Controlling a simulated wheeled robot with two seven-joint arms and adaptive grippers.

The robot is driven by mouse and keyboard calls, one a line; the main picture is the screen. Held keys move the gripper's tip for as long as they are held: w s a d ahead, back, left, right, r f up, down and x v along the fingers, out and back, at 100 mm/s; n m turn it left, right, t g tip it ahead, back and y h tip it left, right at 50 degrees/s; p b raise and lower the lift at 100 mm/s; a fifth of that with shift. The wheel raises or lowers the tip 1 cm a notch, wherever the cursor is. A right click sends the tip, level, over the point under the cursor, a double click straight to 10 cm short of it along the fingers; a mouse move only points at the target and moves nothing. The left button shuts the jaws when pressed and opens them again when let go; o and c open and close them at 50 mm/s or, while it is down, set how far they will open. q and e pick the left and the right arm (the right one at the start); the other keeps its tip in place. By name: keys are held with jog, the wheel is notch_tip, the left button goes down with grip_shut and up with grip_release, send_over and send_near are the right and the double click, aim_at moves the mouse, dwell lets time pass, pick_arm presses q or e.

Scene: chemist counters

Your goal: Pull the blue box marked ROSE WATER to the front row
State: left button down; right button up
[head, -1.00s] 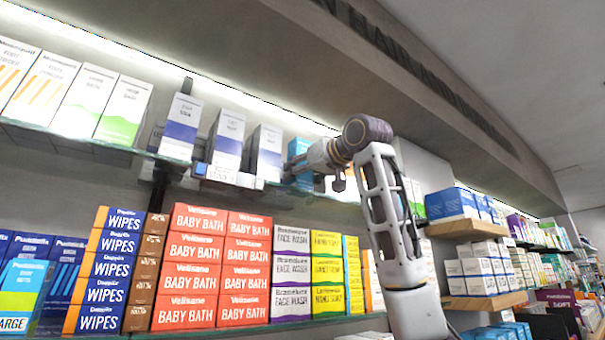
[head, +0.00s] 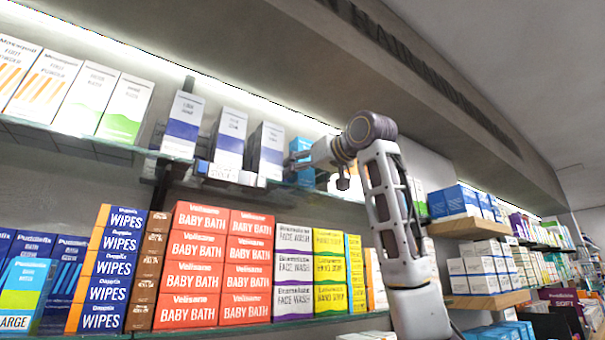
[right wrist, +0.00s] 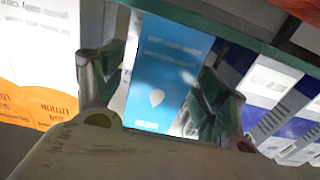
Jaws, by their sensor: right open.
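A light blue box (head: 301,147) stands on the upper glass shelf, partly hidden behind my right gripper. In the right wrist view the blue box (right wrist: 160,72) shows upside down, with a pale drop mark and lettering too blurred to read. My right gripper (right wrist: 158,88) is open, with one finger on each side of this box. I cannot tell whether the fingers touch it. In the head view my right gripper (head: 312,160) reaches in over the shelf's front edge from the right. My left gripper is not in view.
White and dark blue boxes (head: 231,135) stand left of the blue box on the same shelf. In the right wrist view an orange and white box (right wrist: 40,65) and blue and white boxes (right wrist: 280,105) flank the gripper closely.

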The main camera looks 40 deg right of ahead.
jog(key=s, duration=1.1)
jog(key=shift+s+a, duration=0.2)
jog(key=shift+a, duration=0.25)
